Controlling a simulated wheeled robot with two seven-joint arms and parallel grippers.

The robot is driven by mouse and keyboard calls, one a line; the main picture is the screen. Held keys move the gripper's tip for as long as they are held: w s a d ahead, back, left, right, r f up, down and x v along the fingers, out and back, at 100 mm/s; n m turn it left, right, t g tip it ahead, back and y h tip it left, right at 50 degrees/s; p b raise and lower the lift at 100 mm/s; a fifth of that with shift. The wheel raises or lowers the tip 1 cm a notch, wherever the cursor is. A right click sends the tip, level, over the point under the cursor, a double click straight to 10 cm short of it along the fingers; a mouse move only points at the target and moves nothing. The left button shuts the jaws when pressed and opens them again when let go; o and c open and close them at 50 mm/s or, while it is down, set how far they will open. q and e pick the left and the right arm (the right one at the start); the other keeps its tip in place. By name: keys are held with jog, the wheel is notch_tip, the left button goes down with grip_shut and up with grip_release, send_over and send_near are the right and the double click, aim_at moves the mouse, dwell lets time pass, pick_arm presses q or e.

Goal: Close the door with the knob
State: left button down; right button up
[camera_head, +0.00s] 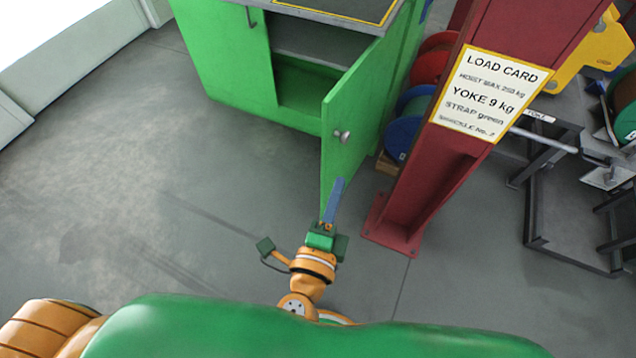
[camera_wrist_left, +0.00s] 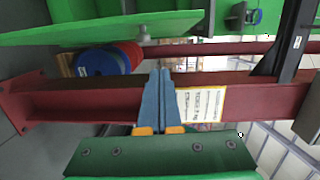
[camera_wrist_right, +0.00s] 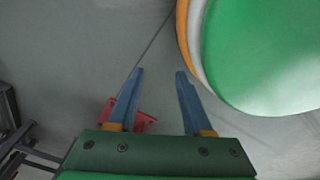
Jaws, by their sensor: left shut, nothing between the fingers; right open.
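The green cabinet door (camera_head: 350,105) stands swung open toward me, and part of the cabinet inside (camera_head: 305,85) shows. A round silver knob (camera_head: 341,136) sits on the door's right-hand face near its free edge. In the left wrist view the door (camera_wrist_left: 100,29) runs along the top, with the knob (camera_wrist_left: 143,38) below its edge. My left gripper (camera_head: 338,183) is shut and empty, its blue fingers pointing toward the door, apart from the knob. It also shows in the left wrist view (camera_wrist_left: 161,72). My right gripper (camera_wrist_right: 159,72) is open and empty, seen only in its wrist view.
A dark red post (camera_head: 430,170) with a load card (camera_head: 491,92) stands just right of the door. Red and blue spools (camera_head: 403,130) sit behind it. A dark metal frame (camera_head: 570,200) is at the right. The floor (camera_head: 130,170) at left is clear.

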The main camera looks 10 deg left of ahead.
pick_arm(q)
jog(key=r, duration=0.2)
jog(key=p, duration=0.3)
send_over(331, 137)
jog(key=s, duration=0.5)
jog(key=shift+w+d+f+t, duration=0.1)
jog(key=shift+w+f+t, duration=0.1)
jog(key=shift+f+t, duration=0.1)
pick_arm(e)
jog(key=shift+s+a+r, duration=0.25)
jog(key=shift+s+r, duration=0.15)
jog(key=shift+s, duration=0.1)
jog(key=shift+s+a+r, duration=0.25)
jog(key=shift+s+r, duration=0.15)
jog(key=shift+s, duration=0.1)
jog(key=shift+w, duration=0.2)
